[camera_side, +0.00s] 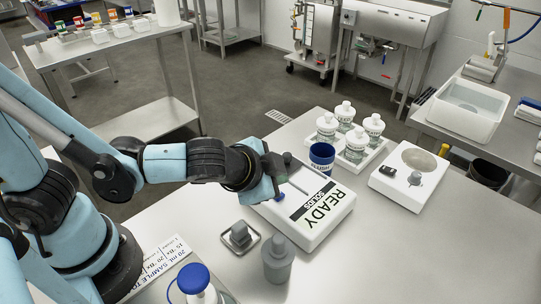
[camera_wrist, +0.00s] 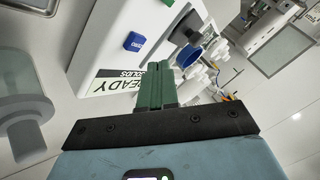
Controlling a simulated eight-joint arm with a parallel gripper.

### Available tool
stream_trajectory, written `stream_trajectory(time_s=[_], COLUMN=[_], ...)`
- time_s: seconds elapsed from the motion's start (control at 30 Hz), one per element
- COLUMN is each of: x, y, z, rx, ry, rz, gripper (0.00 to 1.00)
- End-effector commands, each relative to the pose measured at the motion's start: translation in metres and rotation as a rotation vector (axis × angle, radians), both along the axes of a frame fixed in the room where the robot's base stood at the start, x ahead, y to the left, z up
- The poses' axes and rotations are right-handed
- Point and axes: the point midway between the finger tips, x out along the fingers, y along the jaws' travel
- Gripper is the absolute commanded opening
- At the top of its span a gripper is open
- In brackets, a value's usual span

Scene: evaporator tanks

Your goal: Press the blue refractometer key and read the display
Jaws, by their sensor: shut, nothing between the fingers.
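The white refractometer (camera_side: 318,226) stands on the steel table in the middle of the side view. Its display (camera_side: 317,201) reads READY with SOLIDS below; part of the same display (camera_wrist: 117,78) shows in the wrist view. The blue key (camera_side: 279,196) is on its top at the left, close beside my gripper, and shows clearly in the wrist view (camera_wrist: 134,42). My gripper (camera_side: 276,172) hangs over the refractometer's left part. Its green fingers (camera_wrist: 160,68) are shut and empty, apart from the key in the wrist view. Fingertip height above the housing is hard to tell.
A blue cup (camera_side: 322,158) and several white-lidded jars (camera_side: 356,143) stand behind the refractometer. A white device (camera_side: 387,185) is at right. A grey block on a small tray (camera_side: 232,250), a grey bottle (camera_side: 278,262) and a blue-capped bottle (camera_side: 195,277) stand in front.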

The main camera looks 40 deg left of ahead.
Motion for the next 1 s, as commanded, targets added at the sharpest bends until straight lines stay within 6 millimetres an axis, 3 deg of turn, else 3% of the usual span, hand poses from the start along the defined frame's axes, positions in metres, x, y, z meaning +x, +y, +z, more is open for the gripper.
stream_trajectory(time_s=[0.3, 1.0], x=[-0.0004, -0.0004], y=[0.0005, 0.0005], z=[-0.0124, -0.0126], rx=[0.001, 0.001], ry=[0.000, 0.000], rz=[0.001, 0.001], gripper=[0.00, 0.00])
